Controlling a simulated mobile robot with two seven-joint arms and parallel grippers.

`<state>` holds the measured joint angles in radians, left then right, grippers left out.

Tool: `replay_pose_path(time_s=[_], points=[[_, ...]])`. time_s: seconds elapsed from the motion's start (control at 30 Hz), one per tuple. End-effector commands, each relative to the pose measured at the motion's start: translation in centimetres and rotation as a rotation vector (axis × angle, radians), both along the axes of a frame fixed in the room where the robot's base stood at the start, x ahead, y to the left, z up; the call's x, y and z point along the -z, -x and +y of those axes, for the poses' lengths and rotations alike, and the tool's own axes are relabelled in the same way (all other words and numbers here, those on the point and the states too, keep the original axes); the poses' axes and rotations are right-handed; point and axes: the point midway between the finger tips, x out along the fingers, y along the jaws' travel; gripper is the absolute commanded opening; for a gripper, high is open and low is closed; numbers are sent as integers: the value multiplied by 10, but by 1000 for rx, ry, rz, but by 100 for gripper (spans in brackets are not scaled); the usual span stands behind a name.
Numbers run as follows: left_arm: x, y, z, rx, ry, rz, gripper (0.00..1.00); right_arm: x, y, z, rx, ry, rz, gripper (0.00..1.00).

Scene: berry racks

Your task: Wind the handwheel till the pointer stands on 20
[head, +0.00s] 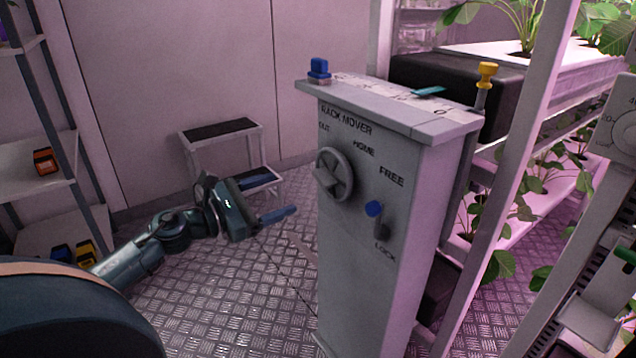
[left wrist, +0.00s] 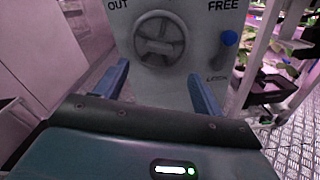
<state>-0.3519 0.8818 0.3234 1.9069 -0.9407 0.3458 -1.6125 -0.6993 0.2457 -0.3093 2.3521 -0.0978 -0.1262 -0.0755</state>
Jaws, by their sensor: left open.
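The grey handwheel (head: 335,174) sits on the front face of the grey rack mover cabinet (head: 360,270), below the words RACK MOVER. It also shows in the left wrist view (left wrist: 159,38), ahead of my fingers. The top of the cabinet carries a pale scale plate (head: 385,90) with a teal pointer (head: 428,91) lying across it; the numbers are too small to read. My left gripper (head: 277,214) is open and empty, left of the cabinet and lower than the wheel, apart from it. My right gripper is out of view.
A blue-knobbed lever (head: 374,209) sits right of the wheel between FREE and LOCK. A blue block (head: 319,70) and a yellow knob (head: 487,70) stand at the cabinet's top. A step stool (head: 222,134) is behind my gripper. Plant racks (head: 535,180) stand right.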

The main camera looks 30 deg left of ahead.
Motion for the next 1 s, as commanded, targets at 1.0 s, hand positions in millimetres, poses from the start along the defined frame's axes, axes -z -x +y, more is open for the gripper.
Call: replay_pose_path(time_s=[1.0], points=[[0, -103, -42, -2, 4, 1, 69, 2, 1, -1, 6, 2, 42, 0]])
